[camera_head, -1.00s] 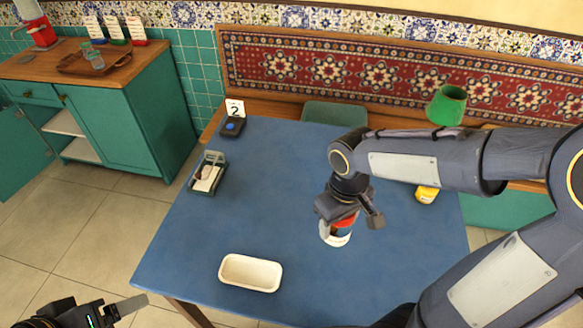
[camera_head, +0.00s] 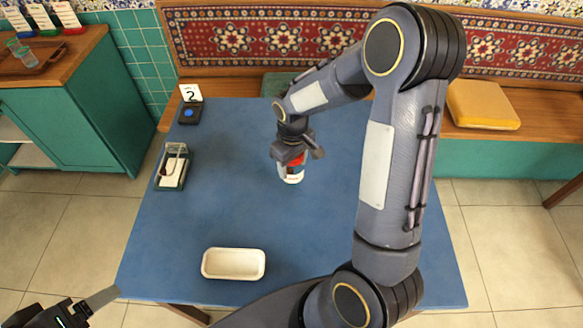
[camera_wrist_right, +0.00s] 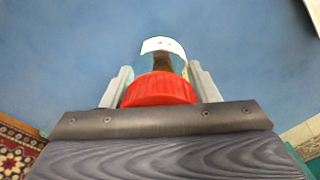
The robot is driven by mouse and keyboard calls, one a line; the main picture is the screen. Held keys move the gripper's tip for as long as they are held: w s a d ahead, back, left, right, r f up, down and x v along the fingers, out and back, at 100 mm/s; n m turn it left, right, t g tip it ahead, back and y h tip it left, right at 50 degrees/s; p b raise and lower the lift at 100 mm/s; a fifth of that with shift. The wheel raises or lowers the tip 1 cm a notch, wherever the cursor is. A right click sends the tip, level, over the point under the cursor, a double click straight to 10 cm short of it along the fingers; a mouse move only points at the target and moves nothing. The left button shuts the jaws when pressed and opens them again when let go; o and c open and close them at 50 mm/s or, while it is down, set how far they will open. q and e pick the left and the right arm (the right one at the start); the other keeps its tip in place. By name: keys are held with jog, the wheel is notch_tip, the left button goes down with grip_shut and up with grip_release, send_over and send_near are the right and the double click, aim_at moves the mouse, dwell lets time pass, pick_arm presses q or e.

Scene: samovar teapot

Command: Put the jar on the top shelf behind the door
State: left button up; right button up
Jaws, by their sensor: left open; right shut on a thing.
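The jar (camera_head: 292,174) has a red lid and a white label. It is upright at the middle of the blue table, under my right gripper (camera_head: 291,160). In the right wrist view the jar's red lid (camera_wrist_right: 160,90) sits between the two fingers, and the right gripper (camera_wrist_right: 161,88) is shut on it. I cannot tell whether the jar's base touches the table. The teal cabinet (camera_head: 85,115) stands at the left, with white shelves (camera_head: 22,152) partly in view at its open front. Its door is out of view now. My left gripper (camera_head: 95,305) is open and empty at the lower left.
The blue table (camera_head: 190,225) also holds a white tray (camera_head: 233,264), a napkin holder (camera_head: 173,167) and a black device with a blue button (camera_head: 189,113). A bench with a yellow cushion (camera_head: 482,104) runs behind. Tiled floor (camera_head: 75,225) lies clear between cabinet and table.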

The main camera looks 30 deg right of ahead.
aim_at(292, 171)
jog(key=shift+w+d+f, duration=0.15)
jog(key=shift+w+f, duration=0.3)
jog(key=shift+f, duration=0.1)
jog(key=shift+w+f+p, duration=0.1)
jog(key=shift+f+p, duration=0.3)
jog(key=shift+f, duration=1.2)
jog(key=shift+f, duration=0.15)
jog(key=o, duration=0.7)
jog(key=shift+f, duration=0.1)
jog(key=o, duration=0.4)
